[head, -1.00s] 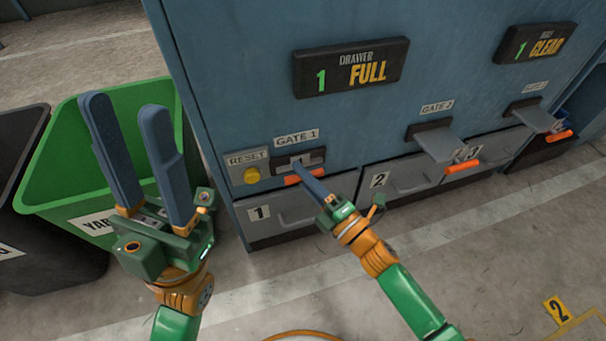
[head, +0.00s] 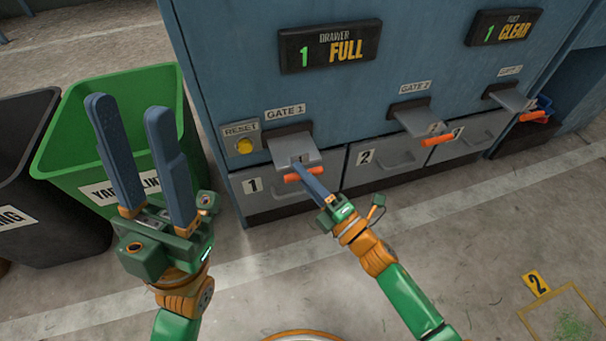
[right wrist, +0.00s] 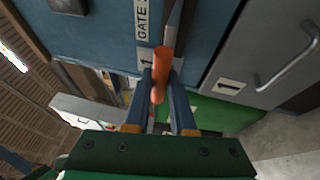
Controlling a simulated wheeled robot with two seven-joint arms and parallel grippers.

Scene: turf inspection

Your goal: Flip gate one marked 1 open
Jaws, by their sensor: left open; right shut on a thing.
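Gate 1 (head: 285,143) is a grey flap under the "GATE 1" label on the blue cabinet. It stands folded outward, much like the other two gates. Its orange handle (head: 310,173) is at the front edge. My right gripper (head: 298,168) is shut on this handle. In the right wrist view the orange handle (right wrist: 162,65) lies between the two fingers of my right gripper (right wrist: 160,78). My left gripper (head: 128,104) is open and empty, raised in front of the green bin, away from the gate.
A yellow reset button (head: 244,146) is left of gate 1, and drawer 1 (head: 275,202) is below it. Gate 2 (head: 418,120) and gate 3 (head: 508,97) stick out to the right. A green bin (head: 70,120) and a dark bin (head: 40,220) stand left. Floor in front is open.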

